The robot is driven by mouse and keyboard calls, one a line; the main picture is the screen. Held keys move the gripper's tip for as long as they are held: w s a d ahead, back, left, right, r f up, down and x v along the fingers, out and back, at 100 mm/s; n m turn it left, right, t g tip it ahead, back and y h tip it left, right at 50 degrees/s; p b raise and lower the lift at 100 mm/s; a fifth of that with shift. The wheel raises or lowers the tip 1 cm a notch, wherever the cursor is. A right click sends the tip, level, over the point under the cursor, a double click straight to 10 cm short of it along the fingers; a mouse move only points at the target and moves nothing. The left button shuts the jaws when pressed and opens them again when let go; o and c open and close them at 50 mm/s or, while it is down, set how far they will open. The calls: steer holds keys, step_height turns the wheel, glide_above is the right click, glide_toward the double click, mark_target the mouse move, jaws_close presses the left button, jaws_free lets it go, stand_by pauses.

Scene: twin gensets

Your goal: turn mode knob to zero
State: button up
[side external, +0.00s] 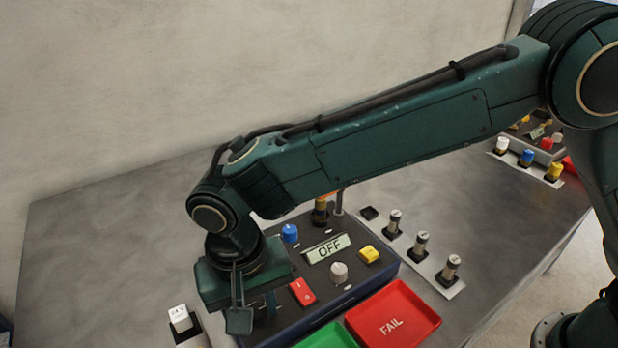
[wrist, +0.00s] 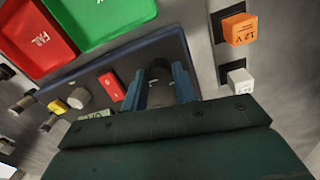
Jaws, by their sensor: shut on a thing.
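The dark control panel (side external: 330,295) lies on the table with a display (side external: 328,249) that reads OFF. My gripper (side external: 254,312) is down over the panel's left end. In the wrist view my two blue-grey fingers (wrist: 160,88) stand on either side of a dark round knob (wrist: 159,70) and are shut on it. The side view hides this knob behind my gripper. No mode label or pointer mark on it can be read. A pale grey knob (side external: 339,271) stands free near the panel's middle, and also shows in the wrist view (wrist: 79,98).
A red rocker (side external: 302,291), blue knob (side external: 290,233) and yellow button (side external: 369,254) are close by. Red FAIL tray (side external: 418,340) and green tray (side external: 328,338) lie in front. A white block (wrist: 240,80) and an orange 12V block (wrist: 240,28) stand beside the panel. The table's far left is clear.

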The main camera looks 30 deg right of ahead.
steer(key=o, duration=1)
steer(key=shift+r, duration=0.1)
steer(key=r, duration=0.9)
steer(key=a+r, duration=0.1)
steer(key=r, duration=0.3)
steer(key=shift+r, duration=0.35)
steer(key=shift+w+d, duration=0.1)
